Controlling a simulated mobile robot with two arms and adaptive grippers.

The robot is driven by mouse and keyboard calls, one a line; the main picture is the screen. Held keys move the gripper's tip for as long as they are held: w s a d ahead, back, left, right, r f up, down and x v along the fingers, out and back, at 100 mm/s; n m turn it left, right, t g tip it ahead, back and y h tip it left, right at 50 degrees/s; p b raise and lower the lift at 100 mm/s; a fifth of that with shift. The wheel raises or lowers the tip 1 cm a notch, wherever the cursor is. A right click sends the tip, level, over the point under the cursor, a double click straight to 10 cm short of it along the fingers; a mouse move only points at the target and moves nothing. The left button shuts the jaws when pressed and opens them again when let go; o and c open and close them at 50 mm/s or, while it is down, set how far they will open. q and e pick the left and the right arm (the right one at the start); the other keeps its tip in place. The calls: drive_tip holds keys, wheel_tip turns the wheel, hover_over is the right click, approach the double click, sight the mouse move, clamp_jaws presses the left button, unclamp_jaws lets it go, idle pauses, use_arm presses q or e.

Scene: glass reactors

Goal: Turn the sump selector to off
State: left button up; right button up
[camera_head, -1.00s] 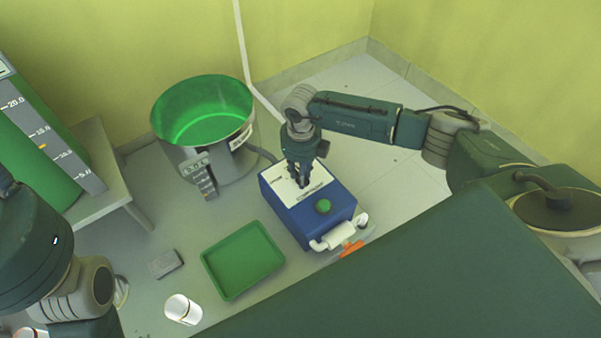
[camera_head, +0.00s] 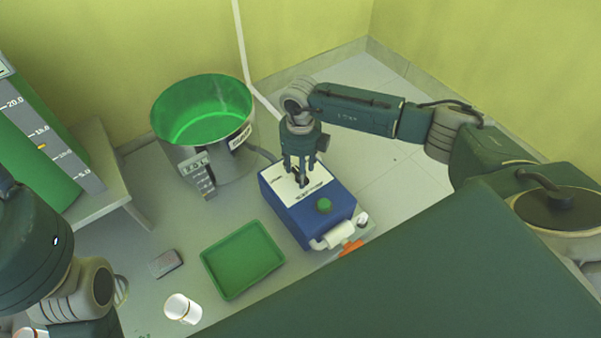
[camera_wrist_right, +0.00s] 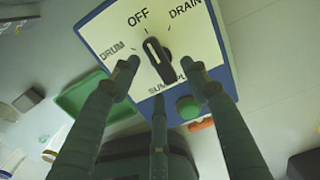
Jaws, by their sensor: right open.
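The sump selector (camera_wrist_right: 157,62) is a black knob with a white pointer line on a white panel (camera_wrist_right: 113,23). The panel is marked DRUM, OFF and DRAIN. In the right wrist view the pointer line aims up and slightly left, at about the OFF mark. The panel tops a blue box (camera_head: 296,220) that also carries a green button (camera_head: 323,206). My right gripper (camera_head: 300,178) is over the panel, open. In the right wrist view its three fingers (camera_wrist_right: 162,75) spread around the knob, apparently apart from it. My left arm shows at the left edge, but its gripper is out of view.
A green tray (camera_head: 243,262) lies left of the box, with a white-capped container (camera_head: 182,308) and a small grey block (camera_head: 166,264) near it. A steel drum with green inside (camera_head: 205,115) stands behind. A white pipe fitting (camera_head: 333,237) sticks out at the box's front.

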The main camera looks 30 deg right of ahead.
wheel_tip(320, 180, up, 10)
idle(0.3)
idle(0.3)
